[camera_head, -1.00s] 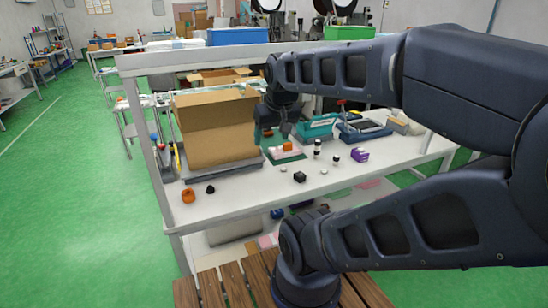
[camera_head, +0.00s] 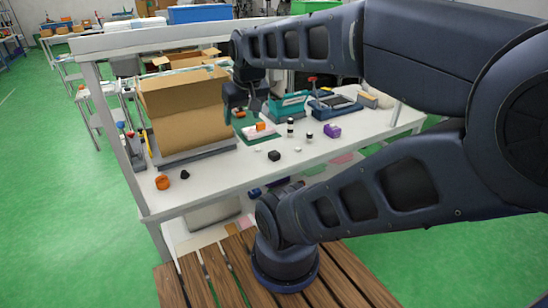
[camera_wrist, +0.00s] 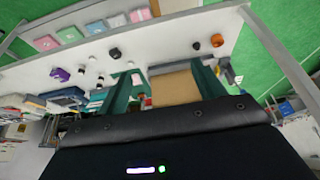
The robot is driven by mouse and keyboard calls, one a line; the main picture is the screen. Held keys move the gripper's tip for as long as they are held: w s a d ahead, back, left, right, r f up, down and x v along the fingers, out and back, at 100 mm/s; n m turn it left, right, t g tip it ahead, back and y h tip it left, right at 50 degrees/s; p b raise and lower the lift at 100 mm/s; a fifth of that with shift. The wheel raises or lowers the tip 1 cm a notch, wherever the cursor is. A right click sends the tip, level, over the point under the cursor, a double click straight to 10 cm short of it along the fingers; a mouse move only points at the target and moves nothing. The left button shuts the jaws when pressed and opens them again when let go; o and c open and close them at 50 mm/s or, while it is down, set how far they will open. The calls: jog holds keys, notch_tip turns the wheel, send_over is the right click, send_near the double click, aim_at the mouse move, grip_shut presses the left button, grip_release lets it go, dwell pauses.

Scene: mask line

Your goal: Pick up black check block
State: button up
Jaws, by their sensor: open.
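A small black block (camera_head: 274,155) lies on the white table (camera_head: 222,182) near its front edge, between small white pieces. It also shows in the wrist view (camera_wrist: 114,53), where the picture is roughly upside down. A smaller dark lump (camera_head: 185,174) lies further left on the table, beside an orange round object (camera_head: 162,182).
The cardboard box (camera_head: 187,110) stands at the table's left. A purple block (camera_head: 332,131), small black bottles (camera_head: 290,127) and a teal bin (camera_head: 288,106) stand to the right. A table-frame bar (camera_head: 180,38) runs behind. Wooden slats (camera_head: 215,275) lie below my arm.

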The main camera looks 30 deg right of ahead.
aim_at(273, 153)
dwell(0.6)
